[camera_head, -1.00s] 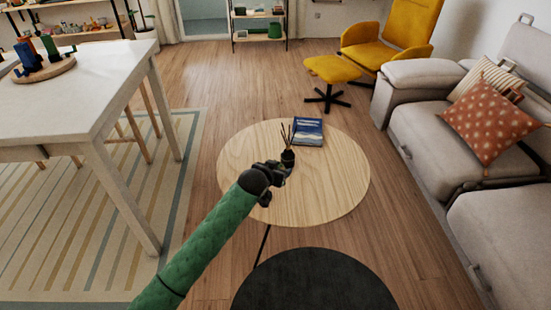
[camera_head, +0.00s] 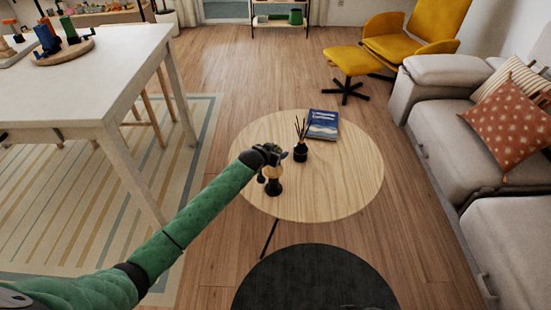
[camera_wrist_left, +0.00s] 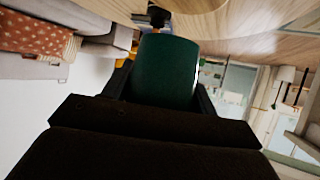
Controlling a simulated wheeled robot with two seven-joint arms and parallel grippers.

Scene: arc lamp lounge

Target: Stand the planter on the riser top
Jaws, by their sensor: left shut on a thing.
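My left gripper (camera_head: 268,157) is over the near-left part of the round wooden coffee table. It is shut on a dark green cylinder, which looks like the planter (camera_wrist_left: 167,72) and fills the space between the fingers in the left wrist view. In the head view the planter is mostly hidden by the gripper. Just below the gripper stands a small black waisted object (camera_head: 273,188) with a tan part above it. I cannot tell whether it is the riser. My right gripper is not in view.
The coffee table (camera_head: 340,185) also holds a black reed diffuser (camera_head: 300,152) close right of the gripper and a blue book (camera_head: 323,125) behind it. A dark round surface (camera_head: 310,280) lies in front. A white table (camera_head: 110,75) stands left, a sofa (camera_head: 440,135) right. The table's right side is clear.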

